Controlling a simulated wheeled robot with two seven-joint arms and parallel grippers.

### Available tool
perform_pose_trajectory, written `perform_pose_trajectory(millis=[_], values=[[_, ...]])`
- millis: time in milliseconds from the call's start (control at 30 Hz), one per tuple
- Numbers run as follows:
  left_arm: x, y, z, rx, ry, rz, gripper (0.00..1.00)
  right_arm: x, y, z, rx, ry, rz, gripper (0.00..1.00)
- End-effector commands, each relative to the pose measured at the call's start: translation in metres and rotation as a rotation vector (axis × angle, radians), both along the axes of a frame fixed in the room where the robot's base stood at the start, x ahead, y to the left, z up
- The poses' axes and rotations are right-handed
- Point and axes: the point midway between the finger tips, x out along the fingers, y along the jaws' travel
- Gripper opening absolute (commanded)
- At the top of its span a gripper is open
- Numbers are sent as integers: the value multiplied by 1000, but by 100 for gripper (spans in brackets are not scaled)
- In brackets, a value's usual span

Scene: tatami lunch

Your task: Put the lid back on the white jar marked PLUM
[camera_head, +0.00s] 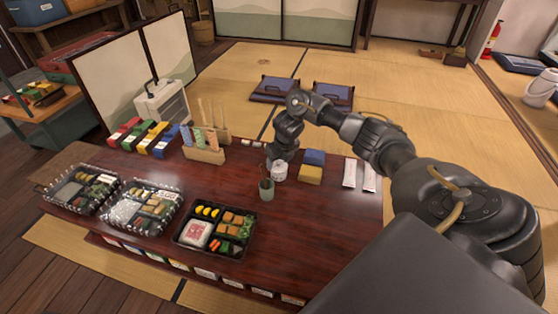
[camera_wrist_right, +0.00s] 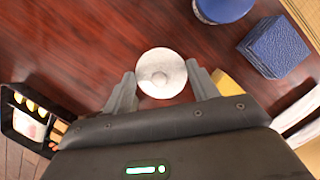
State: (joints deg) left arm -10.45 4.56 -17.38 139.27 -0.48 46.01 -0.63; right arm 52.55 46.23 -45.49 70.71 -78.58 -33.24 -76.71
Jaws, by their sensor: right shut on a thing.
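The white jar (camera_head: 279,173) stands on the dark red table (camera_head: 225,171), directly under my right gripper (camera_head: 281,160). In the right wrist view, my right gripper (camera_wrist_right: 162,88) has its two fingers on either side of a round white lid with a small knob (camera_wrist_right: 160,62), and is shut on it. The lid hides what is below it in that view. I cannot tell whether the lid touches the jar's rim, and no lettering on the jar is readable. My left gripper is not in view.
A blue block (camera_head: 314,157) and a yellow block (camera_head: 309,174) lie to the right. A round blue object (camera_wrist_right: 222,8) is behind. Bento trays (camera_head: 214,228) line the front left.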

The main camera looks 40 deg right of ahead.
Motion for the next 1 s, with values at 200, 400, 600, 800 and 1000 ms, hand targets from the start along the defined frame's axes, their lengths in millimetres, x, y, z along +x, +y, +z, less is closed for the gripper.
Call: perform_pose_trajectory(millis=[200,400,600,800,1000], values=[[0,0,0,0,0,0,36,0,0,0,0,0,0,37],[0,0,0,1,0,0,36,0,0,0,0,0,0,69],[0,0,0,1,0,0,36,0,0,0,0,0,1,84],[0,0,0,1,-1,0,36,0,0,0,0,1,1,96],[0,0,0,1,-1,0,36,0,0,0,0,1,1,100]])
